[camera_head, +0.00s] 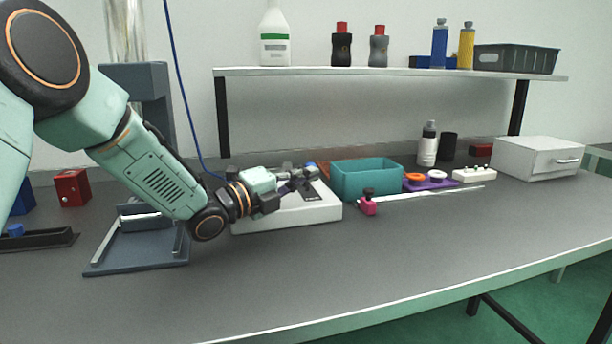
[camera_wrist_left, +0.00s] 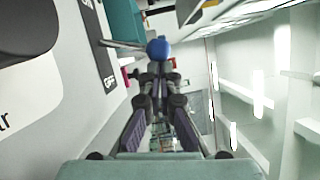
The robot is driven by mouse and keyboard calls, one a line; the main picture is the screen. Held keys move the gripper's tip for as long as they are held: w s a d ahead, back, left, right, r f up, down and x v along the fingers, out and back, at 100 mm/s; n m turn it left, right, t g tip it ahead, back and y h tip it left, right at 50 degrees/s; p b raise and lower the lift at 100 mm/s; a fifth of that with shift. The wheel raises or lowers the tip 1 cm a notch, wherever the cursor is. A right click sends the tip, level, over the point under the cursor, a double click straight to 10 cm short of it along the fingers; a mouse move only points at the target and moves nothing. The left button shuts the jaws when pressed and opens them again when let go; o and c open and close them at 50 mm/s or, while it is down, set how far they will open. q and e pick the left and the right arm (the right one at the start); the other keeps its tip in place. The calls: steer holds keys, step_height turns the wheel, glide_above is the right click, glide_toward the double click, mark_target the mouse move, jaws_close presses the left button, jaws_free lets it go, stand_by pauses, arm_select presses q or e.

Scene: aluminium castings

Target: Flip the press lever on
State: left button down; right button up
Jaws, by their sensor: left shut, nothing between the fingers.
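The lever's blue ball knob (camera_head: 310,168) shows just past my left gripper's fingertips, above a low white box (camera_head: 285,217) on the bench. In the left wrist view, the blue knob (camera_wrist_left: 158,48) sits at the end of a thin metal lever rod (camera_wrist_left: 122,44) that reaches in from the left. A dark label plate (camera_wrist_left: 104,62) with white lettering lies on the white face there. My left gripper (camera_head: 298,180) is shut and empty, its fingertips (camera_wrist_left: 157,72) close to the knob; I cannot tell whether they touch. My right gripper is not in view.
A teal bin (camera_head: 366,182) stands right of the white box, with a pink-and-black item (camera_head: 368,204) in front. A grey metal fixture (camera_head: 140,250) lies to the left. A shelf (camera_head: 400,72) with bottles runs behind. The front of the bench is clear.

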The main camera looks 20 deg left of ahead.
arm_select(q)
steer(key=w+r+n+p, duration=0.1)
steer(key=n+p, duration=0.1)
steer(key=p, duration=0.1)
steer(key=w+a+n+g+p, duration=0.1)
steer(key=p, duration=0.3)
steer(key=w+a+r+n+g+y+p, duration=0.1)
steer(key=n+p, duration=0.1)
steer(key=p, duration=0.1)
steer(key=shift+r+n+p, duration=0.3)
steer(key=shift+p, duration=0.1)
steer(key=shift+w+a+f+b, duration=0.15)
steer(key=shift+f+b, duration=0.15)
steer(key=shift+f, duration=0.1)
steer(key=shift+r, duration=0.1)
steer(key=shift+s+r, duration=0.1)
steer(key=shift+s, duration=0.15)
